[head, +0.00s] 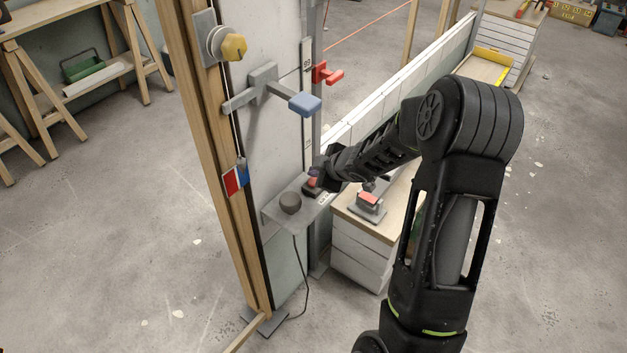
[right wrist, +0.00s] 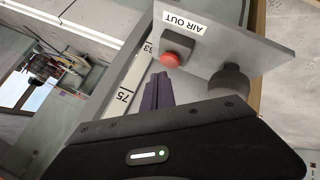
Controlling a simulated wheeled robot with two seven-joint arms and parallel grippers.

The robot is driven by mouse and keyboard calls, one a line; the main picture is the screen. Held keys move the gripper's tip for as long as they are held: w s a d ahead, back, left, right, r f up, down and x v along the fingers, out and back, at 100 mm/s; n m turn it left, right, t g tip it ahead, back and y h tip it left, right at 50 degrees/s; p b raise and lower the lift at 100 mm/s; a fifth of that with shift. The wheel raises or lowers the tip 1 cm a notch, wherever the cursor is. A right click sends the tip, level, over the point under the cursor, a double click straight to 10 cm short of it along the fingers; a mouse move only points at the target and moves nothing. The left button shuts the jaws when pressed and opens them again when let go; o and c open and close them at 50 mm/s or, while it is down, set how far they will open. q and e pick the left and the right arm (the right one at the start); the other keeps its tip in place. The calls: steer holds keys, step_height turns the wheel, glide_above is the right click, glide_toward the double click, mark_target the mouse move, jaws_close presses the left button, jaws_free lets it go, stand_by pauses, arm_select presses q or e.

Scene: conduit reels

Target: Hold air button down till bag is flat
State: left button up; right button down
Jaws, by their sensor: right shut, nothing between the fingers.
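The red air button (head: 313,183) sits on a small dark box on a grey shelf (head: 277,214) fixed to the upright panel. In the right wrist view, the red button (right wrist: 171,60) is beside a label reading "AIR OUT" (right wrist: 185,20). My right gripper (head: 321,173) is shut and empty, close to the button. In the right wrist view its dark fingers (right wrist: 158,88) end just short of the button in the picture; contact cannot be told. I cannot identify the bag. My left gripper is not in view.
A drawer cabinet (head: 365,250) holds a red-topped device (head: 369,200) under my right arm. A cable hangs below the shelf.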

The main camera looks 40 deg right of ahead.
steer(key=shift+f, duration=0.1)
stand_by(0.5)
steer(key=shift+f+b, duration=0.3)
steer(key=shift+f+b, duration=0.5)
steer(key=shift+f, duration=0.1)
stand_by(1.8)
stand_by(2.5)
steer(key=shift+r+p, duration=1)
steer(key=shift+p, duration=0.1)
steer(key=shift+r, duration=0.1)
step_height(320, 180, up, 5)
steer(key=p, duration=0.5)
